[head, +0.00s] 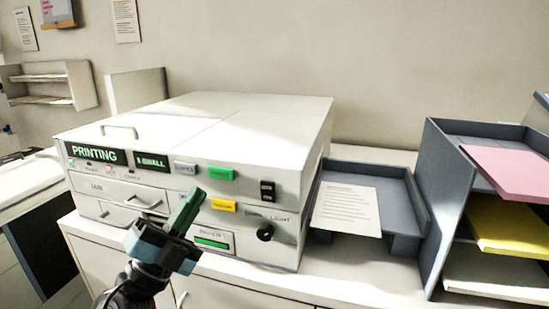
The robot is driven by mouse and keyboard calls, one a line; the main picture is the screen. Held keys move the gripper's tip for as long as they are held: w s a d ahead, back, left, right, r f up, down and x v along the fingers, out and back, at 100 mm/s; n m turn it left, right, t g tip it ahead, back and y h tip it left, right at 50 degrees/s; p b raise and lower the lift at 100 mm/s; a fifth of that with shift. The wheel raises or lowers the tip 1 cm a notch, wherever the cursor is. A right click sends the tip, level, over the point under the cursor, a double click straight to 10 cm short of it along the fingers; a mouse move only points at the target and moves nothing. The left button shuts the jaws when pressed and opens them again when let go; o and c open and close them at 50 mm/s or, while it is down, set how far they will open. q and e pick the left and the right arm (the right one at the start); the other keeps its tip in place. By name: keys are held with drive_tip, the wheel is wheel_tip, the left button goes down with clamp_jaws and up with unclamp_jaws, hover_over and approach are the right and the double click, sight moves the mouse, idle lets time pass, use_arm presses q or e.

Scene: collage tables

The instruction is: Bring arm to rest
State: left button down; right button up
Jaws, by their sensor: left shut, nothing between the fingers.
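My left gripper (186,212) is in front of the white printer (250,135), at its lower front panel. Its fingers are together, pointing up and to the right, with nothing between them. It overlaps the printer's front in the picture; I cannot tell whether it touches it. The printer's front has a green-lit display reading "PRINTING", a green button, a yellow button and a black knob. My right gripper is not in the head view.
A grey tray (408,190) with a printed sheet (347,208) sits right of the printer. A grey shelf rack (440,190) holds pink, yellow and white paper at the far right. The white counter (330,285) runs below. A wall shelf hangs at the left.

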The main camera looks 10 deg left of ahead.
use_arm(q)
drive_tip(key=s+a+f+n+g+y, duration=0.1)
drive_tip(key=s+f+n+g+y, duration=0.15)
drive_tip(key=f+n+y, duration=0.85)
drive_tip(key=s+a+f+n+g, duration=0.1)
drive_tip(key=s+f+n+g, duration=0.2)
drive_tip(key=f, duration=1.5)
drive_tip(key=s+d+f+n+g, duration=0.2)
drive_tip(key=s+f+g, duration=0.2)
drive_tip(key=s+f, duration=0.7)
drive_tip(key=s+d+f+n+g+h+p, duration=0.1)
drive_tip(key=s+f+g, duration=0.4)
drive_tip(key=s+f, duration=0.5)
drive_tip(key=shift+s+d+f+n, duration=0.4)
drive_tip(key=shift+d+n, duration=0.25)
drive_tip(key=shift+n, duration=0.35)
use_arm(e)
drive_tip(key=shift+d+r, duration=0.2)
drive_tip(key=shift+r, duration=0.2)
use_arm(q)
drive_tip(key=shift+w, duration=0.1)
